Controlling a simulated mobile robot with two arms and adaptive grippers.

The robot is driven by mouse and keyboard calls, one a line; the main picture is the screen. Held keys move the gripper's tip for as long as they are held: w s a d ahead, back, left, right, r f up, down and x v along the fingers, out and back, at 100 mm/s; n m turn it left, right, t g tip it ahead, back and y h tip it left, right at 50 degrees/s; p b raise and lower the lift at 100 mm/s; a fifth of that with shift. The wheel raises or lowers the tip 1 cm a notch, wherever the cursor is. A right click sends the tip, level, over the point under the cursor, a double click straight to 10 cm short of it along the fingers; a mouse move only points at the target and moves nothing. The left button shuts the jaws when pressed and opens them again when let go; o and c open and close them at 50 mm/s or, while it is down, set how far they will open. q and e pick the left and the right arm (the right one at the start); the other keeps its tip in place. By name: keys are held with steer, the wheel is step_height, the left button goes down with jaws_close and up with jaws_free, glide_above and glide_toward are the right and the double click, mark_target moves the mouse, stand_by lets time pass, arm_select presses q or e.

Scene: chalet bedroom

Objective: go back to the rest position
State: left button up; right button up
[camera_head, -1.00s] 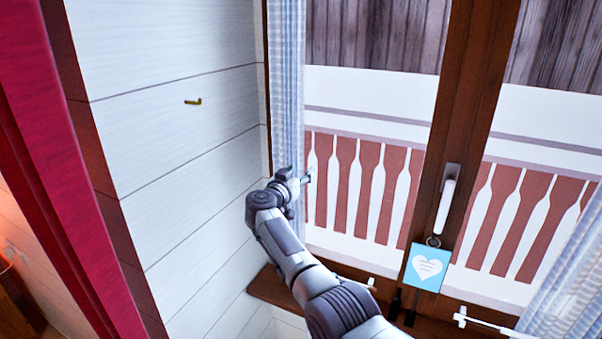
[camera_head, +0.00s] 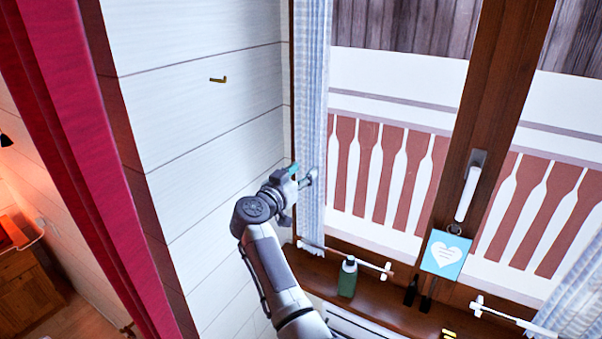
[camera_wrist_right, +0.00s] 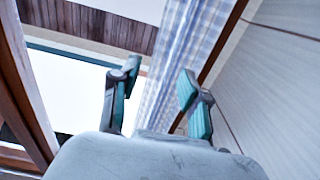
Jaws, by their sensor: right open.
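My right gripper (camera_head: 304,177) is open in the head view, in front of the lower left part of the window, beside the blue checked curtain (camera_head: 312,110). In the right wrist view its two fingers (camera_wrist_right: 158,92) stand apart with nothing between them but the curtain and window behind. I cannot tell whether a finger touches the curtain. My left gripper is not in view.
A green bottle (camera_head: 347,280) stands on the wooden sill below the gripper. A blue heart tag (camera_head: 446,254) hangs under the window handle (camera_head: 468,190). A brass hook (camera_head: 218,80) is on the white wall. A red curtain (camera_head: 90,170) hangs at the left.

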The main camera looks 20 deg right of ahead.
stand_by(0.4)
steer(key=s+a+f+n+t+y+b, duration=0.1)
steer(key=s+a+f+n+t+y, duration=0.2)
steer(key=f, duration=1)
steer(key=a+f+n+t+y+b, duration=0.1)
steer(key=f+n+t+y, duration=0.2)
steer(key=f, duration=0.9)
steer(key=s+a+f+n+g+y+b, duration=0.1)
steer(key=s+f+n+g+y, duration=0.15)
steer(key=s+f, duration=0.5)
steer(key=s+a+f+n+g+y, duration=0.1)
steer(key=s+a+f+n+y, duration=0.2)
steer(key=f, duration=0.8)
steer(key=s+f+n+g+y+b, duration=0.1)
steer(key=s+f+g+y, duration=0.1)
steer(key=s+f, duration=0.55)
steer(key=s+d+f+g, duration=0.2)
steer(key=s+f, duration=0.6)
steer(key=s, duration=0.6)
steer(key=s+d+f+g+b, duration=0.1)
steer(key=s+d+f+g, duration=0.2)
steer(key=s, duration=1.2)
steer(key=s+d+f+g, duration=0.2)
steer(key=s+f+g, duration=0.4)
steer(key=s+f, duration=0.6)
steer(key=s, duration=0.2)
steer(key=shift+s+d+f+b, duration=0.25)
steer(key=shift+s+f+b, duration=0.05)
steer(key=shift+s+b, duration=0.05)
